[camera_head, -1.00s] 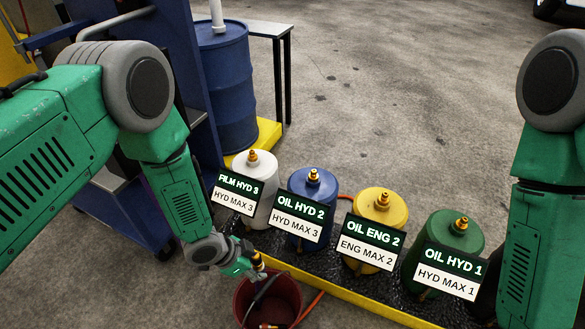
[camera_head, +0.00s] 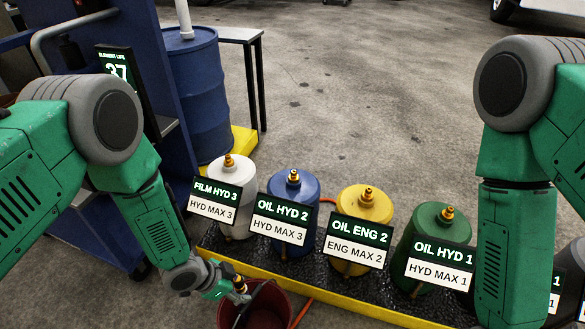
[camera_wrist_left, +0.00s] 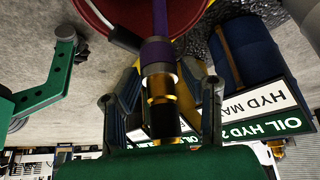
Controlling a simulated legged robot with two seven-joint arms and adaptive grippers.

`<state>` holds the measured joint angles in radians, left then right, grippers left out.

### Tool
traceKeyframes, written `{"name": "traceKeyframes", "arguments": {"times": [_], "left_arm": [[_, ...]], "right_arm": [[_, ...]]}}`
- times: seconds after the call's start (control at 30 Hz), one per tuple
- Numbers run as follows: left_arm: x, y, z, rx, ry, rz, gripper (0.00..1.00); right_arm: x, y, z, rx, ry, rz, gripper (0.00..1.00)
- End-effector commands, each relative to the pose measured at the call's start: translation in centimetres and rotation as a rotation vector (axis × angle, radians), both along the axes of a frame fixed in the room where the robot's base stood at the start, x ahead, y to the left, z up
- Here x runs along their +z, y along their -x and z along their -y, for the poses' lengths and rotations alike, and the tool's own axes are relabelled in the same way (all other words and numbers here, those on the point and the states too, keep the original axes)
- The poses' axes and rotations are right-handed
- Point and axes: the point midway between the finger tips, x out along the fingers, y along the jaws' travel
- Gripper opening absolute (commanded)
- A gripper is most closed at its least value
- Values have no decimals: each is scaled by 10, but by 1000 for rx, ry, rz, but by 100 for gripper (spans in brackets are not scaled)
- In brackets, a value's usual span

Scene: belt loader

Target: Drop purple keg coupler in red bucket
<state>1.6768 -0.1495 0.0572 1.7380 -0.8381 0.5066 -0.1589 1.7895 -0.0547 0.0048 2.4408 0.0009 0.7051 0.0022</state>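The purple keg coupler (camera_wrist_left: 158,56) shows in the left wrist view, with a brass section below its purple body. It sits between the two fingers of my left gripper (camera_wrist_left: 160,92), which appear closed around it. In the head view my left gripper (camera_head: 236,292) is at the left rim of the red bucket (camera_head: 281,309), with the brass part of the coupler at its tip. The bucket also shows at the top of the left wrist view (camera_wrist_left: 190,14), behind the coupler. My right gripper is outside the head view; only its arm shows.
A white keg (camera_head: 236,177), a blue keg (camera_head: 305,185), a yellow keg (camera_head: 365,203) and a green keg (camera_head: 428,221) stand in a yellow-edged tray (camera_head: 335,300) behind the bucket. A blue drum (camera_head: 198,90) stands at back left. The floor beyond is open.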

Motion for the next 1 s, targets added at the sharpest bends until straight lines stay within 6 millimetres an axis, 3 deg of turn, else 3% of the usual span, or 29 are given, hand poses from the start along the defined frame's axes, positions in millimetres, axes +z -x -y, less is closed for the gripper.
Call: {"name": "traceKeyframes", "arguments": {"times": [0.47,1.0], "left_arm": [[7,2,-4,0,-1,-2,52],[94,21,-46,0,-2,0,52]], "right_arm": [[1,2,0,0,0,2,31],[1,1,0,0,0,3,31]]}}
